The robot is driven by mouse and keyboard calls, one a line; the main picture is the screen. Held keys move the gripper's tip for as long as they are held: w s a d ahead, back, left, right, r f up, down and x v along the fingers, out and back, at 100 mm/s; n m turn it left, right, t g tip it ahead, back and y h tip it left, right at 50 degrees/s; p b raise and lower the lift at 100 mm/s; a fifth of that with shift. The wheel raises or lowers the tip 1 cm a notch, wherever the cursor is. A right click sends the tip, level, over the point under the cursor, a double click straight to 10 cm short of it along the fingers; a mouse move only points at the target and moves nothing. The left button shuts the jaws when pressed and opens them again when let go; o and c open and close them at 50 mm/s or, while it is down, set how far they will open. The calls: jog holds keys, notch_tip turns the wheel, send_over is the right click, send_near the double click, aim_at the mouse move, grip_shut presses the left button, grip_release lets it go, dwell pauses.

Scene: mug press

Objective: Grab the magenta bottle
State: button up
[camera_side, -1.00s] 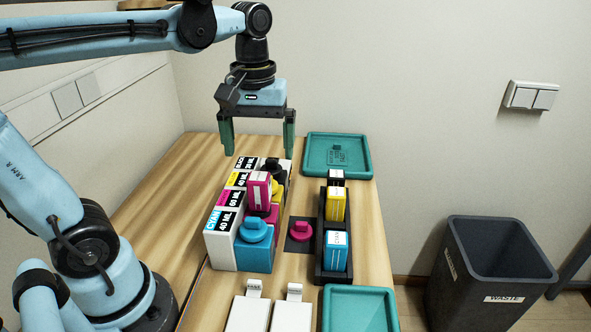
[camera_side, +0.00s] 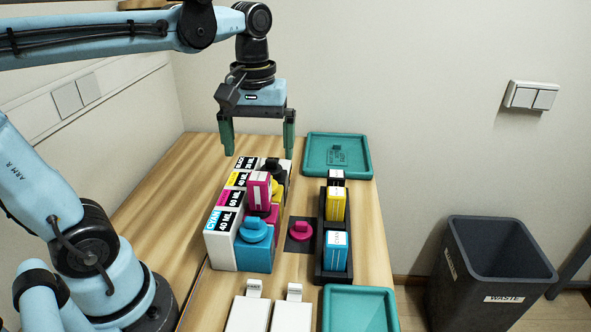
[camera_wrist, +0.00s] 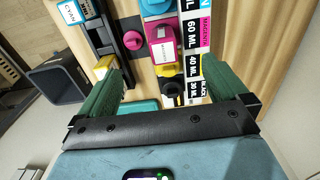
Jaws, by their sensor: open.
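The magenta bottle (camera_side: 259,190), with magenta sides and a pale labelled face, stands upright, neck down by its look, in the magenta compartment of the ink tank block (camera_side: 223,236). It also shows in the wrist view (camera_wrist: 163,47), between my fingers in the picture. My gripper (camera_side: 259,152) is open and empty, its green fingers pointing down above the back end of the block. In the side view the bottle is nearer the camera and lower than the fingertips. A magenta cap (camera_side: 299,231) lies on a dark square to the right of the block.
A dark rack (camera_side: 333,276) holds black, yellow and cyan bottles. Teal trays stand behind (camera_side: 366,160) and in front (camera_side: 358,308) of it. Cyan, yellow and black caps sit on the block. A waste bin (camera_side: 490,270) stands right of the table.

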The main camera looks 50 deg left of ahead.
jog(key=shift+c, duration=0.2)
jog(key=c, duration=0.5)
jog(key=shift+r, duration=0.1)
